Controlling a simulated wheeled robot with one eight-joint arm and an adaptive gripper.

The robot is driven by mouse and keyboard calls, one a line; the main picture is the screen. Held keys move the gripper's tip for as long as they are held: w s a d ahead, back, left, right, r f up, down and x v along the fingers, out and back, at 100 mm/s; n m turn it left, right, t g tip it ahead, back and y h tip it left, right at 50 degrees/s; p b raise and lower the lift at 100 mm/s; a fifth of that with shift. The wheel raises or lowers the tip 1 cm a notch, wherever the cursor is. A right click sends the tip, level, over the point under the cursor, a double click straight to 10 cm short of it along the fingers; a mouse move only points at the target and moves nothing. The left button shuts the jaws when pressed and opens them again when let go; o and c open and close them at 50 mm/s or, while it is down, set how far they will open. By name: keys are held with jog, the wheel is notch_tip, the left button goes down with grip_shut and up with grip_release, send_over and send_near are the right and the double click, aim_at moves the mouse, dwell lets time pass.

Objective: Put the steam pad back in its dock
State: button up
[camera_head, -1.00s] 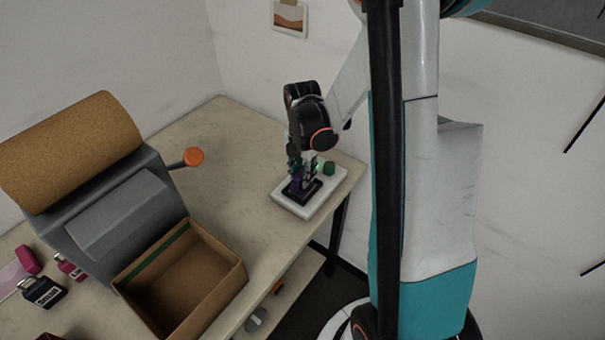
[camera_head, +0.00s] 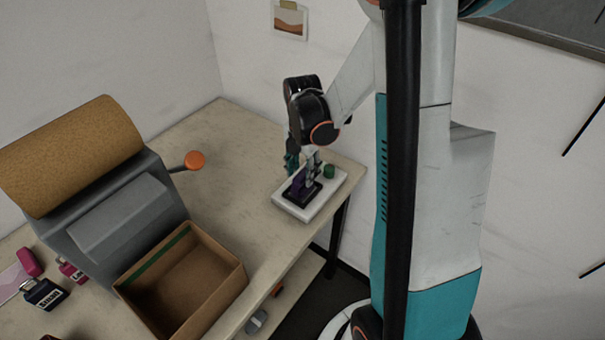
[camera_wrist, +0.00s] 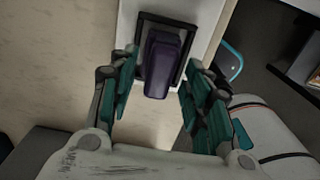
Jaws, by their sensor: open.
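The steam pad is a dark purple block (camera_wrist: 163,66) that sits upright in a black-framed dock (camera_wrist: 183,33). In the head view the purple pad (camera_head: 299,180) stands in the dark dock (camera_head: 302,197) on a white base (camera_head: 317,204) at the table's right end. My gripper (camera_wrist: 158,82) is open, with a teal finger on each side of the pad and a visible gap to it. In the head view my gripper (camera_head: 303,162) is just above the dock and partly covers the pad. How deep the pad sits cannot be told.
A green knob (camera_head: 329,171) is on the white base behind the dock. To the left stand a grey machine with a tan roll (camera_head: 70,152), an orange-knobbed lever (camera_head: 194,160) and an open cardboard box (camera_head: 180,285). The table between is clear.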

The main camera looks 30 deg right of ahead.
notch_tip(320, 180, up, 10)
jog(key=p, duration=0.1)
jog(key=shift+f+p, duration=0.15)
jog(key=shift+p, duration=0.25)
jog(key=shift+o, duration=0.5)
dwell(1.4)
